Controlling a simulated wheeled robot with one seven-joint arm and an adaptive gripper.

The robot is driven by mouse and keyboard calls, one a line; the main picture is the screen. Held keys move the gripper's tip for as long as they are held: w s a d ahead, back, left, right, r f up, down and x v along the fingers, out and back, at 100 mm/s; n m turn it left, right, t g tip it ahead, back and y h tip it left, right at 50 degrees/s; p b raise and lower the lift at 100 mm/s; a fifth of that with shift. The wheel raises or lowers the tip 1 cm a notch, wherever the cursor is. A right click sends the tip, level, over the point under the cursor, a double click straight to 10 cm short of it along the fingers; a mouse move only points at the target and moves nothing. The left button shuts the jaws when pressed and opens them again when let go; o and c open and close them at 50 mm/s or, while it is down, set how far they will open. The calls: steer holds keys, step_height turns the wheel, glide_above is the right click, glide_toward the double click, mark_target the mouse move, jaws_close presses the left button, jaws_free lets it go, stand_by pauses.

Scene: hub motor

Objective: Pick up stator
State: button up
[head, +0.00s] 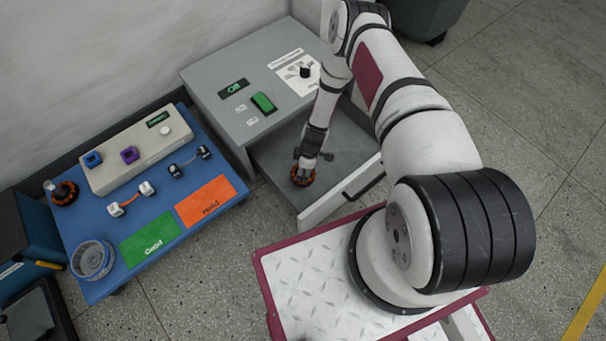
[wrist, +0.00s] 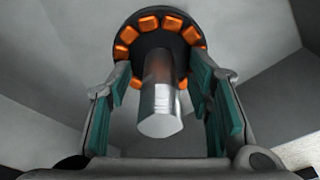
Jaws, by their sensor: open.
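A stator (head: 302,179) with a dark core and orange coils lies in the open drawer in the head view. In the wrist view the stator (wrist: 160,38) shows its ring of orange coils and a silver shaft pointing towards the camera. My gripper (wrist: 163,88) is open, with one green-padded finger on each side of the shaft. Gaps show between the pads and the shaft. In the head view my gripper (head: 304,168) reaches down into the drawer, right at the stator, and partly hides it.
The grey drawer (head: 345,145) has low walls close around my gripper. Its cabinet (head: 215,90) stands behind. A blue table (head: 85,225) at left holds a second orange-coiled part (head: 64,193), a grey ring-shaped housing (head: 92,259), a green pad (head: 150,240) and an orange pad (head: 211,201).

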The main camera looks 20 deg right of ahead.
steer(key=shift+c, duration=0.3)
jaws_close()
